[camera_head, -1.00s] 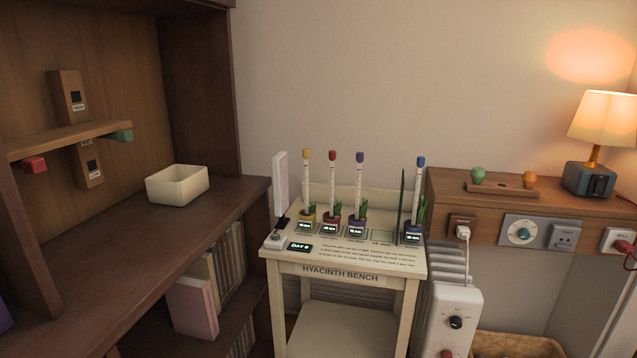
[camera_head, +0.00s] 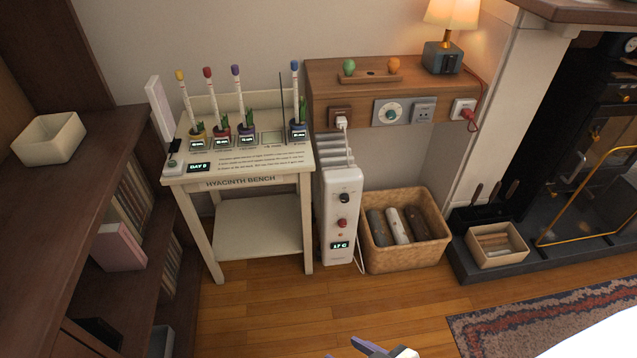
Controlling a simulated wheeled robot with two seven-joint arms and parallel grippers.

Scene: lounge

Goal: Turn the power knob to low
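A white oil heater (camera_head: 341,240) stands on the floor between the bench and a wicker basket. Its front has a black knob (camera_head: 344,198) above a red knob (camera_head: 342,222), with a small lit display (camera_head: 340,245) below reading about 17 C. The labels by the knobs are too small to read, so I cannot tell which is the power knob. The tip of a gripper, seemingly my right one (camera_head: 382,349), just shows at the bottom edge, well below and apart from the heater. Most of it is cut off. My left gripper is not in view.
The hyacinth bench (camera_head: 262,175) stands left of the heater. The wicker basket (camera_head: 437,251) with logs is close on its right. A wall box (camera_head: 445,85) with sockets and a dial (camera_head: 389,113) is above; a white plug (camera_head: 341,123) is in one socket. The floor in front is clear.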

